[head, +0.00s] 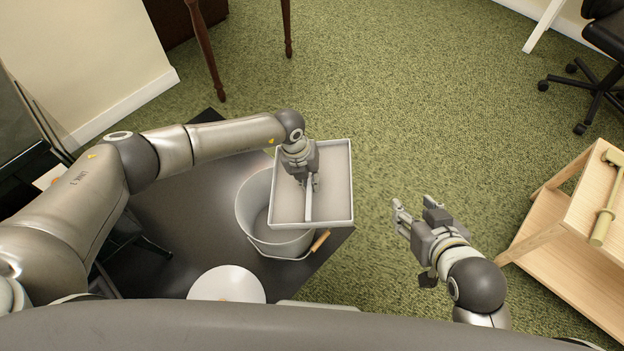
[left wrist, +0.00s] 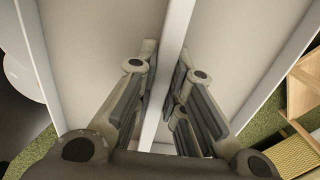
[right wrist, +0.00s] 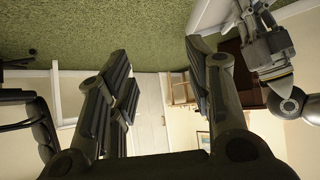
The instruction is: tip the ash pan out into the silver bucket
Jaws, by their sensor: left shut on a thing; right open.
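The ash pan (head: 335,190) is a shallow pale grey rectangular tray with a bar across its middle. My left gripper (head: 309,182) is shut on that bar, which runs between its fingers in the left wrist view (left wrist: 165,100). The pan looks roughly level and overlaps the right part of the silver bucket (head: 247,205) from above. The bucket stands upright with a wooden grip on its wire handle; part of its mouth is hidden by the pan. I cannot tell whether ash lies in the pan. My right gripper (head: 405,217) is open and empty, apart to the right.
The bucket stands on a dark slab (head: 185,215). A white round thing (head: 227,285) is near the slab's front edge. A wooden shelf unit (head: 560,215) with a mallet (head: 606,205) on it stands at the right. A black office chair (head: 600,50) is beyond. Green carpet between is clear.

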